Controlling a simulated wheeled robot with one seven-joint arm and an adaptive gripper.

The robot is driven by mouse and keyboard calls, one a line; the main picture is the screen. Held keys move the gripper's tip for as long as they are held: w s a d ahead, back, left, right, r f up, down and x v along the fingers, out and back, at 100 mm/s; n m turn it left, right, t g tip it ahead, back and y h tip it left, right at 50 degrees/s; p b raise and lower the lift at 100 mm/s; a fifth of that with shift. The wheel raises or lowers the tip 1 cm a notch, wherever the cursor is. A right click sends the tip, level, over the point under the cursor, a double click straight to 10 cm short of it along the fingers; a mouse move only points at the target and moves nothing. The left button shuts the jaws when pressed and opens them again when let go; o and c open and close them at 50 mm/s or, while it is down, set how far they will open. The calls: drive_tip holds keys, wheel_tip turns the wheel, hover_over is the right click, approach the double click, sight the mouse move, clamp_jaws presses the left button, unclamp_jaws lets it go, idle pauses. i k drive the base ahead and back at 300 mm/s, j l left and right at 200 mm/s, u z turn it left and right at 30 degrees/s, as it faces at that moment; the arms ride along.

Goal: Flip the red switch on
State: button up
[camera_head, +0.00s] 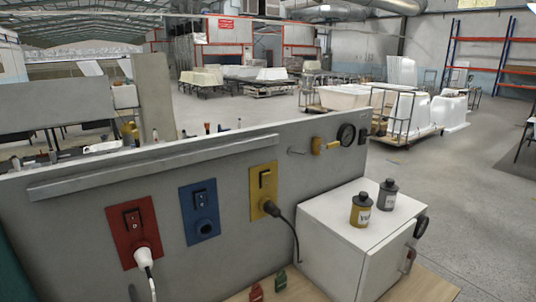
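The red switch plate (131,230) is mounted on the left of the grey panel. Its black rocker switch (133,219) is in the plate's upper half; I cannot tell its position for sure. A white plug with a cable (144,258) sits in the socket below the rocker. A blue switch plate (200,210) with an empty-looking dark socket is to its right. A yellow switch plate (263,188) with a black plug (271,208) in it is further right. My gripper is not seen in this view.
A long grey rail (150,168) runs across the panel above the switches. A white cabinet (350,232) stands at right, with a yellow bottle (361,210) and a grey bottle (388,195) on top.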

sight(133, 218)
drive_tip(key=k+j+u, duration=0.1)
drive_tip(key=u, duration=0.3)
drive_tip(key=j+u, duration=0.15)
drive_tip(key=u, duration=0.25)
drive_tip(key=k+j+u, duration=0.1)
drive_tip(key=u, duration=0.3)
drive_tip(key=l+z, duration=0.15)
drive_tip(key=z, duration=0.25)
drive_tip(key=i+l+z, duration=0.1)
drive_tip(key=z, duration=0.3)
drive_tip(key=l+z, duration=0.15)
drive_tip(key=z, duration=0.25)
drive_tip(key=u, duration=1.45)
drive_tip(key=i+l, duration=0.05)
